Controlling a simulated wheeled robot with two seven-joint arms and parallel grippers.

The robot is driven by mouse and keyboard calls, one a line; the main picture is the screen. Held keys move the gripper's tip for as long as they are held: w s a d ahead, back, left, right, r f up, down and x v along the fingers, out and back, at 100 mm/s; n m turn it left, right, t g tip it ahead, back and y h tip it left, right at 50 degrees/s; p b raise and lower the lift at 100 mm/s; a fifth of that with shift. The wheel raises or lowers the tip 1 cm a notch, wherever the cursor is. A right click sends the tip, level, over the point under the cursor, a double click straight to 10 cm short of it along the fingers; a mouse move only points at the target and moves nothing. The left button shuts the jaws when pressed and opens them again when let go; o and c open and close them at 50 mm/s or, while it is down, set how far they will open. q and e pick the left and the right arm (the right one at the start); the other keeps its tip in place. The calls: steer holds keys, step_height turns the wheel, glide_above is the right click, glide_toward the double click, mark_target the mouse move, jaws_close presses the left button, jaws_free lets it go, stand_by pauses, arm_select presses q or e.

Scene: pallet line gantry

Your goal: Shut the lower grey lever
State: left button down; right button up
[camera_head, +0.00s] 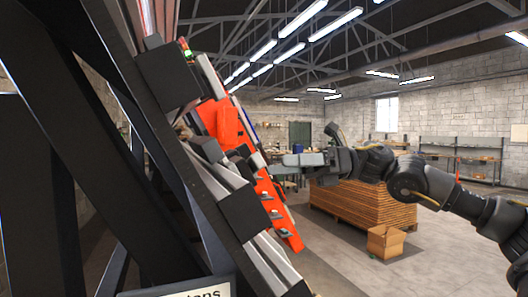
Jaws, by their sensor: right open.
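An orange panel (221,122) is mounted on the tilted gantry frame at the left, and a lower orange part (268,188) slopes down to the right. Small grey pieces (275,214) stick out from the lower orange part; I cannot tell for sure which one is the lower grey lever or how it stands. My right gripper (290,160) reaches in from the right, its grey fingers pointing left, just right of the orange parts. It is open, with nothing seen between the fingers. Whether it touches anything is unclear. My left gripper is out of view.
Dark gantry beams (150,130) fill the left side. A stack of wooden boards (365,207) stands behind my right arm, with a cardboard box (386,242) in front of it. Shelving (470,158) lines the far wall. The floor at the lower right is clear.

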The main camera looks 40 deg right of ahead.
mark_target(255, 164)
arm_select(q)
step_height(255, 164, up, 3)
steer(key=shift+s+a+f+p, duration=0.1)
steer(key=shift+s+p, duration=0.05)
steer(key=shift+p, duration=0.85)
arm_select(e)
steer(key=x, duration=0.4)
steer(key=shift+a, duration=0.1)
steer(key=shift+c, duration=0.3)
